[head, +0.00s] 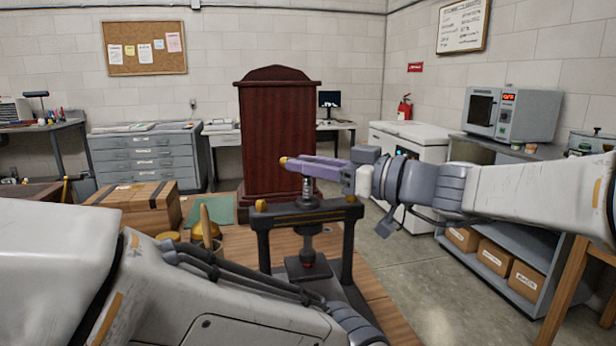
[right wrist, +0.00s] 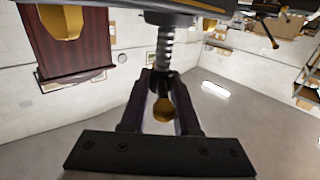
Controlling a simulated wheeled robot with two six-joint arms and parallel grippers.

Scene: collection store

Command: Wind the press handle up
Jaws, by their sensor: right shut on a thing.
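The press (head: 264,235) has a black frame and stands on the wooden bench in the middle of the head view. Its threaded screw (head: 308,188) rises above the crossbeam and also shows in the right wrist view (right wrist: 165,50). My right gripper (head: 300,165) is at the top of the screw, shut on the press handle. A brass knob of the handle (head: 284,160) shows beyond the fingertips. In the right wrist view, brass (right wrist: 163,112) shows between the fingers. The rest of the handle is hidden by the fingers. My left arm crosses the lower left, with its gripper out of view.
A wooden box (head: 135,200), a green mat (head: 214,209) and small yellow items stand on the bench (head: 385,300) left of the press. A dark red cabinet (head: 277,125) stands behind it. Open floor (head: 425,270) lies to the right, before a shelf with cartons (head: 494,257).

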